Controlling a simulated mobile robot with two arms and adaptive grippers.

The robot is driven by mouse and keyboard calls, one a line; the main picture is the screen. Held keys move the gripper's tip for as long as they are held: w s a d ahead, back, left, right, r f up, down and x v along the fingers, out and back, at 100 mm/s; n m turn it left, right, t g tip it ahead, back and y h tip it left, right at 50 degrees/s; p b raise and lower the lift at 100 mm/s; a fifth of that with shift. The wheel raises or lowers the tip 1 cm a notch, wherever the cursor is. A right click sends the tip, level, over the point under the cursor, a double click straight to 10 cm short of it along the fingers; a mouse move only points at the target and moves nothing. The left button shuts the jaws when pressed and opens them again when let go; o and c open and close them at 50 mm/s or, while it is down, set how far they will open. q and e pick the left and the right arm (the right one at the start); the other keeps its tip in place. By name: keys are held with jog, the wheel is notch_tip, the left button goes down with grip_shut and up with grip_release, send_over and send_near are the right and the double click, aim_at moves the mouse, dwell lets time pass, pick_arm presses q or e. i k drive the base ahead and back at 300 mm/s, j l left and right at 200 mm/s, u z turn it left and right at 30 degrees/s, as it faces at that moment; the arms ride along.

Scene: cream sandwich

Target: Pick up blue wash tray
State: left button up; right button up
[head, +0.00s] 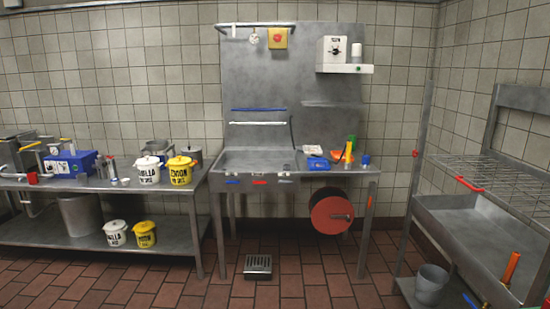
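A small blue tray-like item (318,163) lies on the right part of the steel sink counter (352,169), against the back wall. It is small in the picture and its inside cannot be made out. It seems the closest match to the blue wash tray. A white item (312,150) lies just behind it. An orange and green item (348,152) and a small blue item (365,160) stand to its right. Neither of my grippers is in view, and nothing is seen touching the tray.
A steel table (185,192) with a blue box (70,163), a white bucket (148,170) and a yellow bucket (180,171) stands left. A red reel (332,210) hangs under the counter. A metal rack (440,207) stands right. A floor drain (258,266) lies in front; the tiled floor is mostly clear.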

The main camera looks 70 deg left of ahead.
aim_at(320, 164)
jog(key=u, duration=2.05)
